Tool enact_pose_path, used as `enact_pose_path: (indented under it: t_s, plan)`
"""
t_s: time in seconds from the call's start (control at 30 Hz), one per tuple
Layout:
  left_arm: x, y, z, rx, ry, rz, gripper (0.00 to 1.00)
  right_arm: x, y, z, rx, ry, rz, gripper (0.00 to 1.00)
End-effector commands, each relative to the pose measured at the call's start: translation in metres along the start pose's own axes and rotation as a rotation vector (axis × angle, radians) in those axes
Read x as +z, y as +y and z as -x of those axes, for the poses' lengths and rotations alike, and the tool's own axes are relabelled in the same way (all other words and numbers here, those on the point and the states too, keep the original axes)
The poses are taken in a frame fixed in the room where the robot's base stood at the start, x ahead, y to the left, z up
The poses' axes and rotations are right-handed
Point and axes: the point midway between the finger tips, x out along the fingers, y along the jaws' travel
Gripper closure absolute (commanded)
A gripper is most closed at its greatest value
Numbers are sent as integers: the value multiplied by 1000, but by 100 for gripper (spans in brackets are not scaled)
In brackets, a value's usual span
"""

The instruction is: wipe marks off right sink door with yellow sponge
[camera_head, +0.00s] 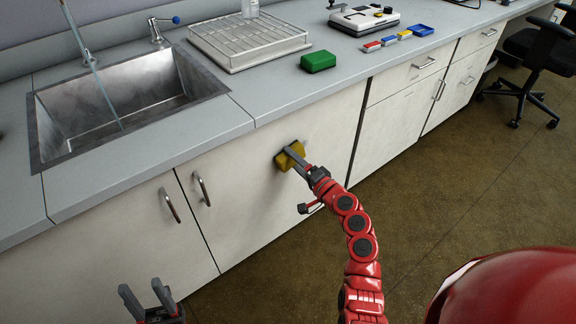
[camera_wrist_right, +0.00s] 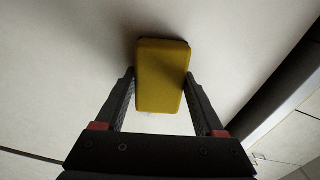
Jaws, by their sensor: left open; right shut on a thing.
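The yellow sponge (camera_head: 287,157) is at the upper part of the right sink door (camera_head: 245,188), a white panel right of the sink cabinet's handles. My right gripper (camera_head: 293,158) is shut on the sponge. In the right wrist view, the sponge (camera_wrist_right: 162,75) sits between the two fingers of that gripper (camera_wrist_right: 160,95), its far end touching or very near the door (camera_wrist_right: 235,45). Faint grey smudges show on the door around the sponge; it is hard to tell marks from shadow. My left gripper (camera_head: 148,297) is open and empty, low in front of the left door.
A steel sink (camera_head: 110,105) is set in the grey counter. Door handles (camera_head: 201,188) stick out left. A black chair (camera_head: 540,55) stands far right.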

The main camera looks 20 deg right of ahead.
Motion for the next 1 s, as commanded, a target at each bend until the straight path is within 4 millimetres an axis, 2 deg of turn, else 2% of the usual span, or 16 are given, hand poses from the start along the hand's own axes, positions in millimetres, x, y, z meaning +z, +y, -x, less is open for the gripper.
enact_pose_path:
  t_s: [0.27,0.53,0.83,1.0]
  plan:
    - [1,0,8,0,0,0,50,-12,4,0,0,2,0,74]
    - [4,1,23,0,0,0,50,-36,13,-2,1,4,0,74]
    - [5,2,30,0,0,0,50,-49,14,-2,1,4,1,74]
    - [7,2,40,0,0,0,50,-64,18,-1,-1,5,3,74]
